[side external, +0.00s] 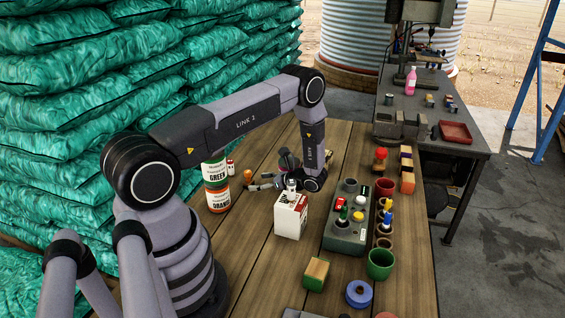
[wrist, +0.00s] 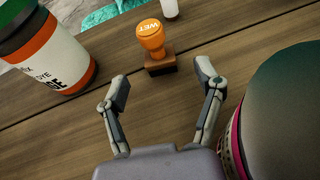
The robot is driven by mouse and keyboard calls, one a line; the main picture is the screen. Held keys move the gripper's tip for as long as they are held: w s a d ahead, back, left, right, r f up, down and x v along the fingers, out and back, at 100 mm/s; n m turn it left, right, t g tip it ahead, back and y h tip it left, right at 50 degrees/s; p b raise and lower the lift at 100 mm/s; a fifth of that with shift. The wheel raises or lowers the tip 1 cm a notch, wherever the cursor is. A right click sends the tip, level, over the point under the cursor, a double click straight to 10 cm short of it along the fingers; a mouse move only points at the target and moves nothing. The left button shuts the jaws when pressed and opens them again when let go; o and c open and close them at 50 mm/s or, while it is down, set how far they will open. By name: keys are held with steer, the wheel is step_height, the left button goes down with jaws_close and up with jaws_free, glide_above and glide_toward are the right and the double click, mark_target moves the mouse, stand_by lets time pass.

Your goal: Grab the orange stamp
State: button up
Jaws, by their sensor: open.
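The orange stamp (wrist: 151,36) stands upright on the wooden table in the wrist view. It has an orange knob with lettering on top and a brown block base. In the side view its orange knob (side external: 248,175) shows just left of my gripper (side external: 264,183). In the wrist view my gripper (wrist: 162,80) is open and empty. Its two fingers point toward the stamp, one to each side, with the stamp just beyond the fingertips. Nothing visible touches the stamp.
A large dark rounded thing (wrist: 285,105) fills the wrist view's right. A white box (side external: 291,216) and a grey rack (side external: 345,236) stand nearer the camera.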

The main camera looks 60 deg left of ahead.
mark_target(251, 182)
steer(key=x, duration=0.4)
steer(key=c, duration=1.2)
